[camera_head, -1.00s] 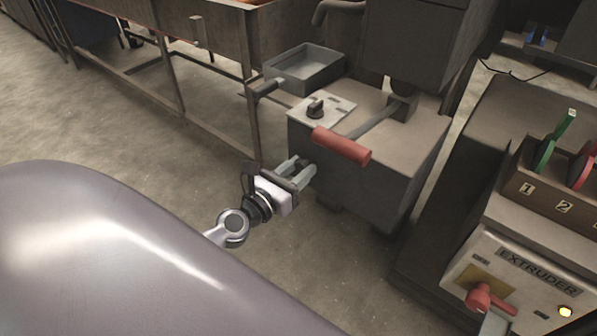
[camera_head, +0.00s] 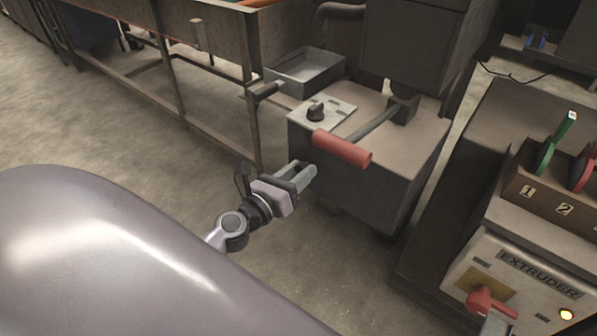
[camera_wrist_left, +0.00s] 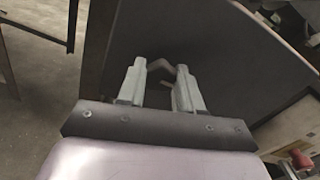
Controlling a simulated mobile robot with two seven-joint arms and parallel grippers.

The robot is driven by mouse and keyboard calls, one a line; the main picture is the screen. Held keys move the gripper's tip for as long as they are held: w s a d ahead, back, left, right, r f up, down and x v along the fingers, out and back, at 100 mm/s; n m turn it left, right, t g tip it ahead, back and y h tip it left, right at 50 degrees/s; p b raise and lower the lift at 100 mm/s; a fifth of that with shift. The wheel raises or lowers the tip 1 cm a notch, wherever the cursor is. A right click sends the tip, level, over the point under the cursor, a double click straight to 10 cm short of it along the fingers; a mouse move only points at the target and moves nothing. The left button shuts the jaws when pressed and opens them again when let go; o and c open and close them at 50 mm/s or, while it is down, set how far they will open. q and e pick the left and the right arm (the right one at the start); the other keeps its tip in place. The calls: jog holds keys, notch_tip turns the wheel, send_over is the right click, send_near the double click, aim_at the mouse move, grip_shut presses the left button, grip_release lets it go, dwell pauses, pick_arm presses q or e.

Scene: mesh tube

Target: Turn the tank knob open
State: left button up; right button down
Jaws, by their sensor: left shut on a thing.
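The tank is a dark grey box-shaped cabinet (camera_head: 375,185) in the middle of the head view. My left gripper (camera_head: 305,172) is at its left-facing side, below the red handle. In the left wrist view my left gripper (camera_wrist_left: 162,76) has its two grey fingers against the dark tank wall.
A red handle (camera_head: 341,147) on a bar sticks out just above my left gripper. A black dial (camera_head: 315,111) sits on the tank's top panel. A metal tray (camera_head: 306,72) stands behind. The extruder panel (camera_head: 520,285) is at right. Floor is free at left.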

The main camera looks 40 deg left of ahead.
dwell(0.4)
pick_arm(q)
jog(key=o, duration=1)
jog(key=shift+o, duration=0.2)
jog(key=s+b, duration=0.1)
jog(key=s, duration=0.6)
jog(key=shift+a+b, duration=0.25)
jog(key=shift+b, duration=0.15)
